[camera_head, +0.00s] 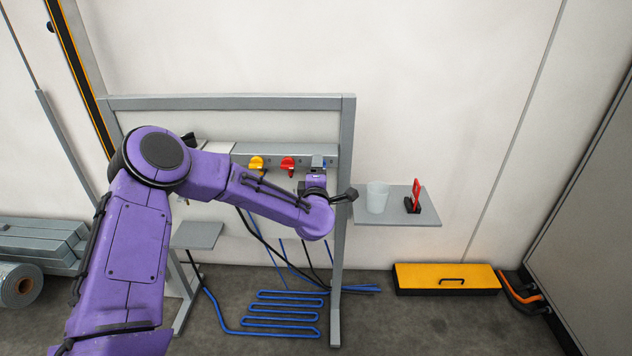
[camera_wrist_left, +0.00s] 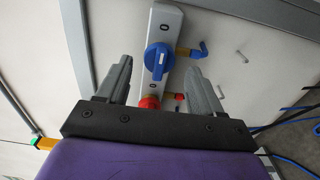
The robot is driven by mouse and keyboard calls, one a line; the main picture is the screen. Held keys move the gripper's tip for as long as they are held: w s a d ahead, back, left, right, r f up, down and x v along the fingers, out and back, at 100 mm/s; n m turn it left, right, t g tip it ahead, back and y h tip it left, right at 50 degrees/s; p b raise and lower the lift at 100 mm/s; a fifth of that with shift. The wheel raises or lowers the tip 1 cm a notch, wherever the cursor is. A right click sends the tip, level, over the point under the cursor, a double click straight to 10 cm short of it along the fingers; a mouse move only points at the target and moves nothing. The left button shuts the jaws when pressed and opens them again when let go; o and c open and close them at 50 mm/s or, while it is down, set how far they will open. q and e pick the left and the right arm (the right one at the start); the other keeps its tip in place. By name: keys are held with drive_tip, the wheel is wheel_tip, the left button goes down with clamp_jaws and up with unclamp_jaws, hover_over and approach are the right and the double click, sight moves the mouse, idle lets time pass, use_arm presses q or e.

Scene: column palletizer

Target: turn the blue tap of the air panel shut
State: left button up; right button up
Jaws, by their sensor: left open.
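The blue tap (camera_wrist_left: 159,60) shows in the left wrist view as a round blue knob with a raised grip and a pale mark, on a grey rail (camera_wrist_left: 165,20). The grip runs roughly along the rail. My left gripper (camera_wrist_left: 160,67) is open, with one finger on each side of the blue tap in that view; I see no contact. In the head view my left gripper (camera_head: 318,172) is at the right end of the rail and hides most of the blue tap. The red tap (camera_head: 288,165) and yellow tap (camera_head: 257,165) are to its left. My right gripper is not in view.
A grey panel frame (camera_head: 346,130) stands right beside the gripper. A shelf (camera_head: 395,216) to the right bears a cup (camera_head: 377,197) and a red-and-black item (camera_head: 415,197). Blue hoses (camera_head: 285,310) lie below. A yellow box (camera_head: 445,276) is on the floor at right.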

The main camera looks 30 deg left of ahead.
use_arm(q)
drive_tip(key=v, duration=0.8)
drive_tip(key=shift+s+b, duration=0.4)
drive_tip(key=shift+b, duration=0.05)
drive_tip(key=shift+d, duration=0.1)
drive_tip(key=s+d+f+m+g+h, duration=0.25)
drive_tip(key=s+f+m, duration=0.3)
drive_tip(key=f, duration=0.45)
drive_tip(key=s+d+f+m+g+h, duration=0.2)
drive_tip(key=s+d+f+m+h, duration=0.3)
drive_tip(key=f, duration=0.4)
drive_tip(key=s+f+m+g, duration=0.2)
drive_tip(key=s+f, duration=0.2)
drive_tip(key=s, duration=0.4)
drive_tip(key=s+a+f+m+g+y+p, duration=0.1)
drive_tip(key=s+f+m+g, duration=0.1)
drive_tip(key=s+f, duration=0.3)
drive_tip(key=s+f+m+g+p, duration=0.1)
drive_tip(key=s+f+m+g, duration=0.2)
drive_tip(key=s, duration=0.9)
wheel_tip(320, 180, down, 2)
drive_tip(key=shift+s+a+f, duration=0.1)
drive_tip(key=shift+s+a, duration=0.3)
